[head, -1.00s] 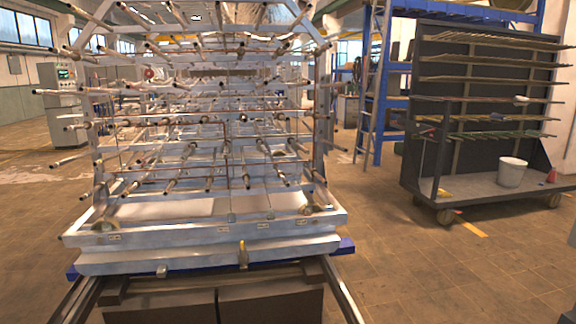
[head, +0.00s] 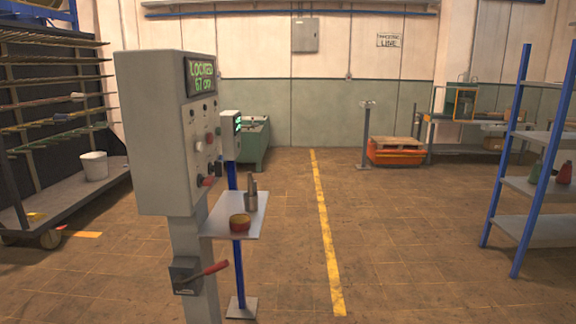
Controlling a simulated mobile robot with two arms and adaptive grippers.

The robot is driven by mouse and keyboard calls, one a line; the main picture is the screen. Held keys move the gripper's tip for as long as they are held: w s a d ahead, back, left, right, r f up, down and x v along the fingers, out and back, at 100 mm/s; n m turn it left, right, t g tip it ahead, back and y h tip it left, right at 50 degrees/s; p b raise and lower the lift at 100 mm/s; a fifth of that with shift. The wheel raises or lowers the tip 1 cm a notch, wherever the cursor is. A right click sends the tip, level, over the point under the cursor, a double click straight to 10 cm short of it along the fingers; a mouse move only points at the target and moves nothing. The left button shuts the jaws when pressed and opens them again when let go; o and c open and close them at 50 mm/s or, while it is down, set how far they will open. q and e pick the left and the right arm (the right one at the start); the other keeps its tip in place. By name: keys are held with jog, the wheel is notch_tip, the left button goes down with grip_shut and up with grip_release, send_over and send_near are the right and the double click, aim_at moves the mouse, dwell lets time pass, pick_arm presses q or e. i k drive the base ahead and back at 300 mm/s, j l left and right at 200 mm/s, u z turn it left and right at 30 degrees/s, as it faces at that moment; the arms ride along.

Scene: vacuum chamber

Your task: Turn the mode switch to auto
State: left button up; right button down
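A grey control cabinet (head: 152,135) stands on a post at the left of centre in the head view. Its front faces right and shows at a steep angle. A display (head: 200,76) near its top reads "LOCKED" with a second line of green characters. Below it are several small knobs and buttons (head: 208,138), and a red-handled switch (head: 207,181) low on the panel. I cannot tell which control is the mode switch or where it points. Neither of my grippers shows in the view.
A red lever (head: 208,276) sits below. A dark rack cart (head: 60,190) stands left, a blue-post shelf (head: 540,230) right. The floor around the yellow line (head: 325,240) is clear.

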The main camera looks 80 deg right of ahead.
aim_at(217, 168)
jog(key=z, duration=2.25)
